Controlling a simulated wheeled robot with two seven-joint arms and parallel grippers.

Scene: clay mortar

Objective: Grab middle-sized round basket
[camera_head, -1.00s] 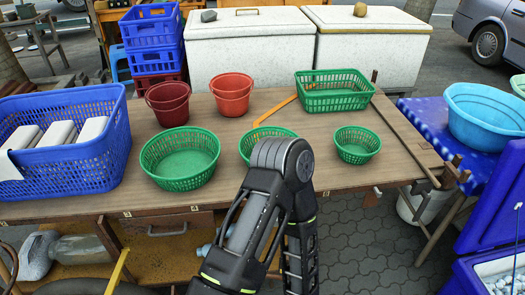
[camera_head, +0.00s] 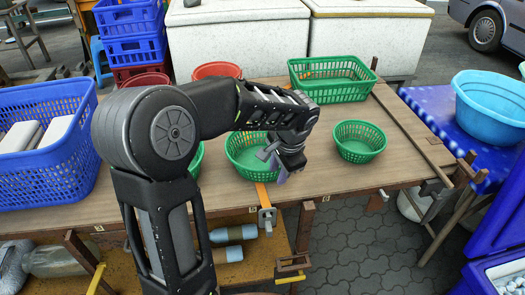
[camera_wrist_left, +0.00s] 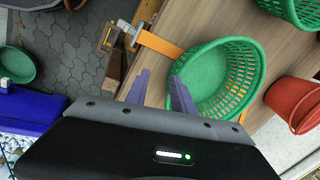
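The middle-sized round green basket (camera_head: 246,160) stands on the wooden table between two other round green baskets. The smaller one (camera_head: 360,142) is to its right; the larger one (camera_head: 196,160) is mostly hidden behind my left arm. My left gripper (camera_head: 279,166) is at the middle basket's near right side, pointing down. In the left wrist view its purple fingers (camera_wrist_left: 160,92) are apart with nothing between them. One finger overlaps the edge of the middle basket (camera_wrist_left: 212,78); the other is outside it. Contact cannot be told. My right gripper is not in view.
An orange strap with a clamp (camera_head: 266,215) hangs at the table's front edge near the basket. A rectangular green basket (camera_head: 330,80), red buckets (camera_head: 216,70) and a blue crate (camera_head: 45,150) stand around. Bare table lies between the middle and small baskets.

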